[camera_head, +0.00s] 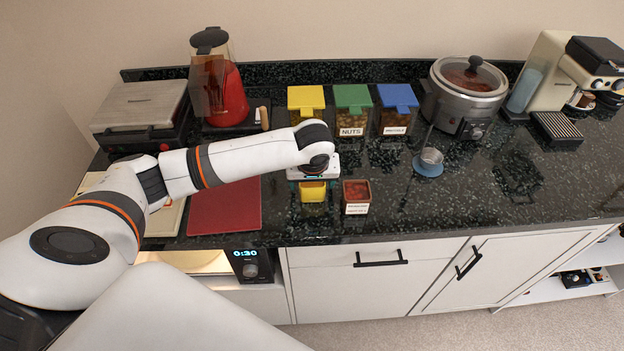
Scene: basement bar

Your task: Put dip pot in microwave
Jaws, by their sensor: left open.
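Two small square pots stand on the dark counter. One is a yellow pot (313,191). The other is a brownish-red pot (356,190) with red contents and a white label too small to read. I cannot tell from the label which is the dip pot. My left gripper (313,178) is open, just above and behind the yellow pot, to the left of the red one. Its fingers are mostly hidden under the wrist. The microwave (249,265) is below the counter, with a 0:30 display and a lit interior, partly hidden by my arm. My right gripper is out of view.
A red board (225,205) lies left of the pots. Yellow, green and blue-lidded bins (352,108) stand behind. A small metal cup on a blue base (429,162), a slow cooker (465,95) and a coffee machine (560,75) are to the right. The front counter right of the pots is clear.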

